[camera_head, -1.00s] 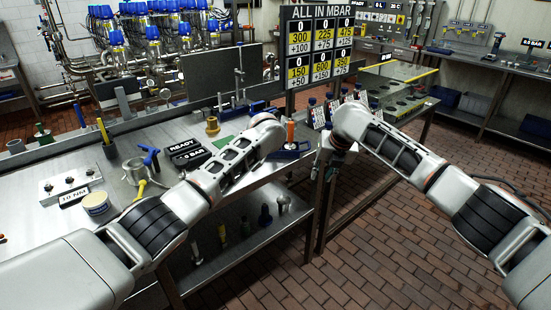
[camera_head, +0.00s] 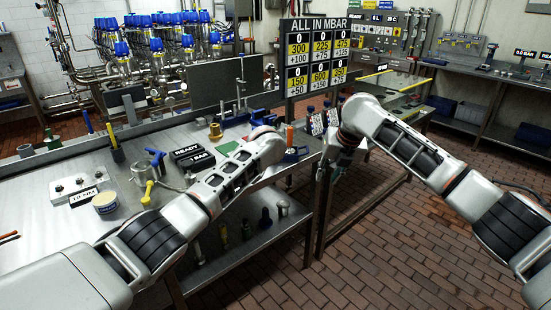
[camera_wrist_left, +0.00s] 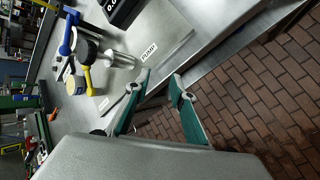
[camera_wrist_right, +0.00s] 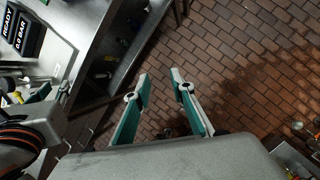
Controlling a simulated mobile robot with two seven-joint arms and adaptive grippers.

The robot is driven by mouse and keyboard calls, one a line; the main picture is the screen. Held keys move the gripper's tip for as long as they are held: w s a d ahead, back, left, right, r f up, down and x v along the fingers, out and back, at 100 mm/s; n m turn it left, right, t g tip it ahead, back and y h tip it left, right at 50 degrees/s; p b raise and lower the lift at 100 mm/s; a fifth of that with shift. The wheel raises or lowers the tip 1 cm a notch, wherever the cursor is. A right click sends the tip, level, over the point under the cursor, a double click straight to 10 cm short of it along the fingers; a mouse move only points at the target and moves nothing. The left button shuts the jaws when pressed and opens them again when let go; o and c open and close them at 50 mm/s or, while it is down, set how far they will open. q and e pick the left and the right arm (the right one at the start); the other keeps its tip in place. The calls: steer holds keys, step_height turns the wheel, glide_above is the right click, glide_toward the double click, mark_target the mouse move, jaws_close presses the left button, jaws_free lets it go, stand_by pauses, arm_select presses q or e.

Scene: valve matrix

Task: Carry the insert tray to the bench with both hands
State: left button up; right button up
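I cannot pick out the insert tray with certainty. A yellow-edged rack (camera_head: 395,80) stands on the back-right bench, partly hidden behind my right arm. The steel bench (camera_head: 40,208) fills the left of the head view. My right gripper (camera_head: 333,158) hangs past the bench's right end. In the right wrist view, that gripper (camera_wrist_right: 160,82) is open and empty above the brick floor. My left gripper is hidden behind its arm in the head view. In the left wrist view, the left gripper (camera_wrist_left: 160,82) is open and empty near the bench's edge.
The brick floor (camera_head: 350,260) in front is clear.

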steer(key=a+v, duration=0.1)
steer(key=v, duration=0.5)
steer(key=shift+d, duration=0.5)
